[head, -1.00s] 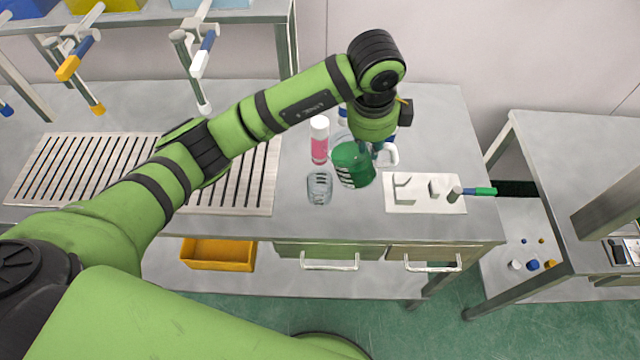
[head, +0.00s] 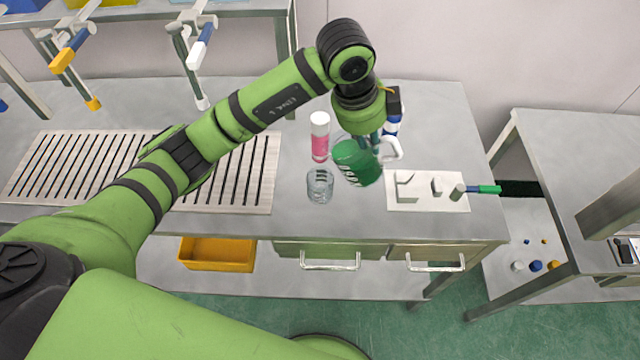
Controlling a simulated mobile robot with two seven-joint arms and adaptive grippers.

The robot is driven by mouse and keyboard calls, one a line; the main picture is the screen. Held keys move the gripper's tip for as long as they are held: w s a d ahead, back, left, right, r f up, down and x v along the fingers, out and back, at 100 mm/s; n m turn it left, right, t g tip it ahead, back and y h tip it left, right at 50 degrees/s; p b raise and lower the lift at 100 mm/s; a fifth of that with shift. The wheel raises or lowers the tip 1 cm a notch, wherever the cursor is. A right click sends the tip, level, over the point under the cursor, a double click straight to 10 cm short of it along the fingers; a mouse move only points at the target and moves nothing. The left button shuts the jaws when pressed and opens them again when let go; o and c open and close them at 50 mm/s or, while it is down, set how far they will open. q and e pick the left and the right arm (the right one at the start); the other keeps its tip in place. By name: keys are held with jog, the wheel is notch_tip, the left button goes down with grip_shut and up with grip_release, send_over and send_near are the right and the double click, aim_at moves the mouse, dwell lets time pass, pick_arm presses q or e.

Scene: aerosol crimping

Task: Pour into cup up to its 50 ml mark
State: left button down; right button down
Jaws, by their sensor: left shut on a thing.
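A jug of green liquid (head: 358,165) with pale markings is held tilted above the bench in the head view. Its white handle (head: 393,149) shows on its right side. My left gripper (head: 376,143) is shut on the jug from above; its fingers are partly hidden against the jug. A small clear cup (head: 319,187) stands upright on the bench just left of and below the jug, apart from it. I see no green in the cup, and its 50 ml mark is too small to read. My right gripper is not in view.
A pink bottle with white cap (head: 320,137) stands close behind the cup. A white fixture plate (head: 425,203) lies right of the jug, and a slotted grate (head: 225,207) lies left. A blue-and-white item (head: 392,124) is partly hidden behind the gripper. Bare bench lies in front of the cup.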

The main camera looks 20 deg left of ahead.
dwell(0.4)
pick_arm(q)
jog(key=shift+f, duration=0.1)
jog(key=shift+a+f+h+b, duration=0.2)
jog(key=shift+f+h+b, duration=0.15)
jog(key=shift+b, duration=0.4)
jog(key=shift+a, duration=0.1)
jog(key=shift+r+h, duration=0.1)
jog(key=shift+h, duration=0.25)
jog(key=shift+b, duration=0.3)
jog(key=shift+s+a+f+h+b, duration=0.1)
jog(key=shift+a+f+h+b, duration=0.25)
jog(key=shift+b, duration=0.3)
jog(key=shift+r+h, duration=0.1)
jog(key=shift+h, duration=0.15)
